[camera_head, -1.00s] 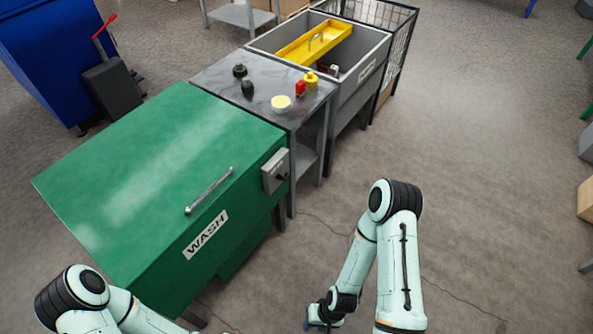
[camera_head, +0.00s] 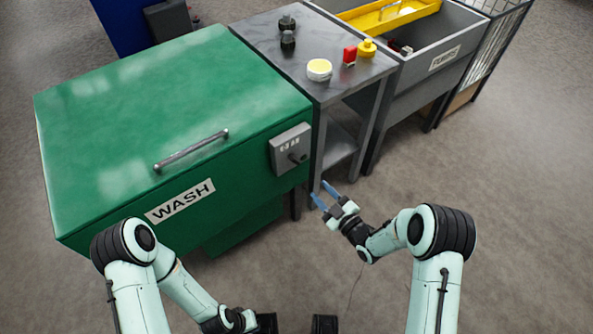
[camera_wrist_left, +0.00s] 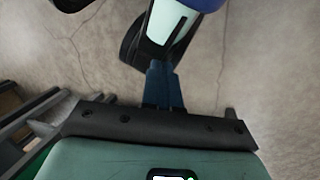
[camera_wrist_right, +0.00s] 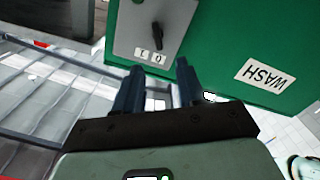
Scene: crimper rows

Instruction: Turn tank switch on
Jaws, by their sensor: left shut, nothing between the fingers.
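The green tank (camera_head: 180,110) has a WASH label and a bar handle. A grey switch box (camera_head: 291,149) with a black rotary knob (camera_head: 297,158) is on its front face near the right end. In the right wrist view the knob (camera_wrist_right: 157,37) is close to upright, slightly tilted, with small white marked plates below it. My right gripper (camera_head: 322,193) is open and empty, below and right of the box; its fingers (camera_wrist_right: 160,65) point toward the box, apart from it. My left gripper's fingers (camera_wrist_left: 163,85) are shut and empty over the floor, away from the tank.
A grey side table (camera_head: 270,38) beside the tank bears dark knobs, a yellow-topped round item (camera_head: 319,69), a red item (camera_head: 349,54) and a yellow item (camera_head: 367,48). A grey basin (camera_head: 440,70) with a yellow tray stands beyond. The floor at right is open.

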